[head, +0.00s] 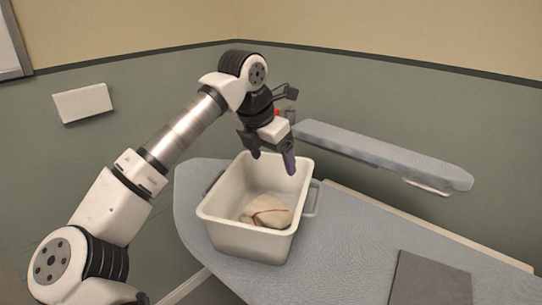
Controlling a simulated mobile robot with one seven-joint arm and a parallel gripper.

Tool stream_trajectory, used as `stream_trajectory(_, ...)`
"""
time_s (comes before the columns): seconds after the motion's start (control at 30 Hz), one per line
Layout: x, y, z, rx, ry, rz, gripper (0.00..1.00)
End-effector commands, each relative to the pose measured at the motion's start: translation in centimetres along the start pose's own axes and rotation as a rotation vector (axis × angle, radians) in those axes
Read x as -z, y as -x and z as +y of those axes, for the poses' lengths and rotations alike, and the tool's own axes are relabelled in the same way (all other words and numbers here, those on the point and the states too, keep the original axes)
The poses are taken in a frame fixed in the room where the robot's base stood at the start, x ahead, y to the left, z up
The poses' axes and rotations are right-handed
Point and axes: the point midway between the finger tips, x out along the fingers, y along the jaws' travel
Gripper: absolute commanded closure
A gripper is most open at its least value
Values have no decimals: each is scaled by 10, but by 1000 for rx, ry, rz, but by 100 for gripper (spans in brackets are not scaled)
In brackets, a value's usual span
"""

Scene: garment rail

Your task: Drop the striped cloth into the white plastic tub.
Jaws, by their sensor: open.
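The white plastic tub (248,240) stands on the grey-blue padded table, toward its left end. A crumpled cream cloth with a red stripe (266,213) lies on the floor of the tub, near its front right corner. My gripper (274,164) is open and empty above the back part of the tub, pointing down. Its fingers are above the cloth and apart from it. The far inner wall of the tub is partly hidden behind the fingers.
The table (350,245) has clear room right of the tub. A dark grey flat panel (428,279) lies at the front right. A padded narrow board (385,152) juts out behind the tub along the wall. A white box (83,103) is on the left wall.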

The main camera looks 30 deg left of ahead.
Motion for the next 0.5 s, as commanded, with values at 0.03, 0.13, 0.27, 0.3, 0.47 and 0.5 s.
stream_trajectory(0.03,0,0,0,0,0,0,13)
stream_trajectory(0.13,0,0,0,0,0,0,13)
stream_trajectory(0.27,0,0,0,0,0,1,13)
stream_trajectory(0.3,-1,2,0,0,0,3,13)
stream_trajectory(0.47,-4,16,0,0,-1,37,13)
stream_trajectory(0.5,-5,20,0,-1,0,48,13)
